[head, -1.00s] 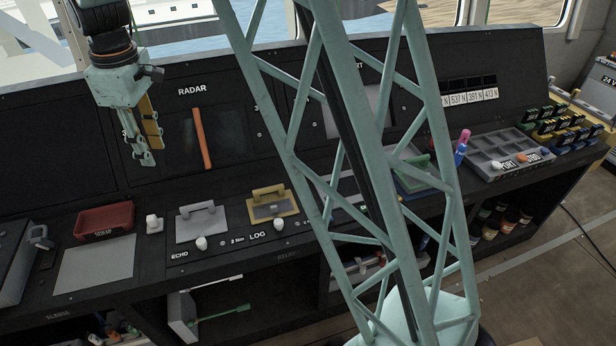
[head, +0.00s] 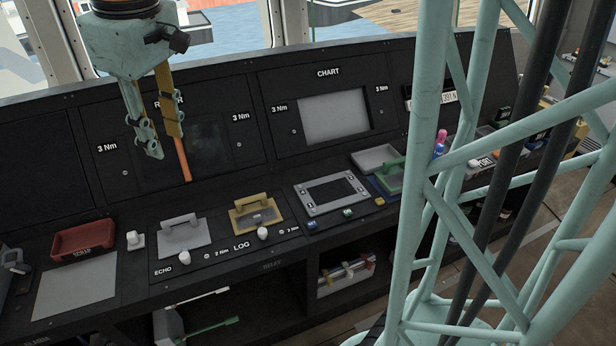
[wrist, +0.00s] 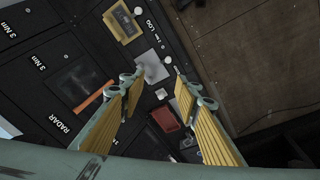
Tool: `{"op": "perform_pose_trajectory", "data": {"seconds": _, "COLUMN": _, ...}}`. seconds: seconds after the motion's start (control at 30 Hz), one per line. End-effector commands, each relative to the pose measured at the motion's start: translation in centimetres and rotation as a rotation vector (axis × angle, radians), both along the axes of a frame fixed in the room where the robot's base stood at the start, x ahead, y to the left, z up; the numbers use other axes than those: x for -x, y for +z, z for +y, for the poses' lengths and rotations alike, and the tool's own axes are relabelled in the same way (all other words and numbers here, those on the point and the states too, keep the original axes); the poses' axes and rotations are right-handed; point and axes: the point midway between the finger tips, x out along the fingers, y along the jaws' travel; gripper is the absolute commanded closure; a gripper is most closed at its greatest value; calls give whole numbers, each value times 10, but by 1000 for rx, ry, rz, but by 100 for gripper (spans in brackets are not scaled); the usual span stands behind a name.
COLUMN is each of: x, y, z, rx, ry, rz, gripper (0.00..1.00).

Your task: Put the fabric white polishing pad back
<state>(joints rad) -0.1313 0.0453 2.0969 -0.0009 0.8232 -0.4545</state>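My gripper (head: 164,142) hangs in front of the radar panel, open and empty. In the wrist view its two yellow-lined fingers (wrist: 158,88) are spread apart with nothing between them. A pale grey-white flat pad with a handle (head: 184,239) lies on the console by the ECHO label, below my gripper; it also shows in the wrist view (wrist: 151,68). Similar handled pieces are yellow (head: 246,220) by LOG and green (head: 386,183) further right. I cannot tell from its surface whether the pale one is fabric.
A red tray (head: 83,241) and a bare grey plate (head: 75,294) lie at left. An orange stick (head: 183,160) leans at the radar panel. White knobs (head: 206,256) stand along the console front. A grey-framed panel (head: 331,191) and an empty grey tray (head: 373,158) lie to the right.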

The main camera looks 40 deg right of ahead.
Motion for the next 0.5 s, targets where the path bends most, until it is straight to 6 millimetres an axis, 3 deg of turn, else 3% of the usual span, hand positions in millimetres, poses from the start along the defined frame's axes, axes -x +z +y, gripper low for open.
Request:
{"op": "perform_pose_trajectory", "data": {"seconds": 0.1, "x": 23, "y": 17, "z": -8, "rx": -8, "ry": -39, "rz": -23, "gripper": 70}}
{"op": "perform_pose_trajectory", "data": {"seconds": 0.5, "x": 96, "y": 41, "z": -33, "rx": -35, "ry": -178, "rz": -57, "gripper": 70}}
